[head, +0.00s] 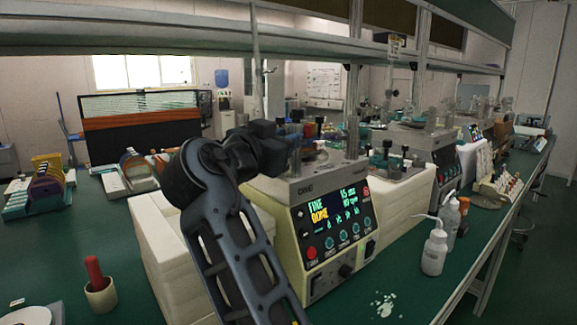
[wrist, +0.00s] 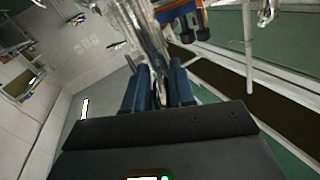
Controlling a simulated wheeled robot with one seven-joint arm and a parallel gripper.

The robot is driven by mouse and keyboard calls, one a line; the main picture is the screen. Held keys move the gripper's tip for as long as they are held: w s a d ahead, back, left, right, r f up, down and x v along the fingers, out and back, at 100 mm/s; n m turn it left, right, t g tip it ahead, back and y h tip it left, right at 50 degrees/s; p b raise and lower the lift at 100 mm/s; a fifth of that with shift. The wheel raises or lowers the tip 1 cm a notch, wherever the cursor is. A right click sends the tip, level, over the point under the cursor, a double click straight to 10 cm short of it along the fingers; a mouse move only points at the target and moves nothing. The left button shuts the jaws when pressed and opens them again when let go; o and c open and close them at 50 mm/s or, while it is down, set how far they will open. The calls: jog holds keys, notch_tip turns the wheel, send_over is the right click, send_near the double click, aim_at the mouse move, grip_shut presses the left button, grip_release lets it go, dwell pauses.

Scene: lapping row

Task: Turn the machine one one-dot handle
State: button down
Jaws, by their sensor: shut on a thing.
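The nearest lapping machine (head: 284,213), cream with a lit control panel, stands on the green bench in the head view. My arm reaches over its left side, and my gripper (head: 296,142) is at the fixtures on its top. In the wrist view my gripper (wrist: 156,92) has its two blue fingers close together around a slim pale metallic part (wrist: 156,68), which appears to be the handle. The fingers hide much of it, and I cannot make out a dot mark. Clear and metal posts rise close to the fingers.
A second machine (head: 446,155) stands farther along the bench. A shelf (head: 200,43) runs above; a red-handled tool stands in a cup (head: 101,298).

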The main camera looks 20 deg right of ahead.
jog(key=shift+w+a+r+m+g+h+b, duration=0.1)
jog(key=shift+w+m+g+h+b, duration=0.15)
jog(key=shift+m+g+h+b, duration=0.65)
jog(key=shift+w+d+f+m+g+h+b, duration=0.1)
jog(key=shift+w+m+g+h+b, duration=0.25)
jog(key=shift+m+g, duration=0.55)
jog(key=shift+w+a+r+m+g+h+b, duration=0.15)
jog(key=shift+m+g+h+b, duration=0.45)
jog(key=shift+g, duration=0.7)
jog(key=c, duration=1.1)
grip_release()
jog(key=shift+w+d, duration=0.1)
jog(key=shift+d, duration=0.1)
jog(key=shift+a, duration=0.15)
jog(key=shift+v, duration=3.85)
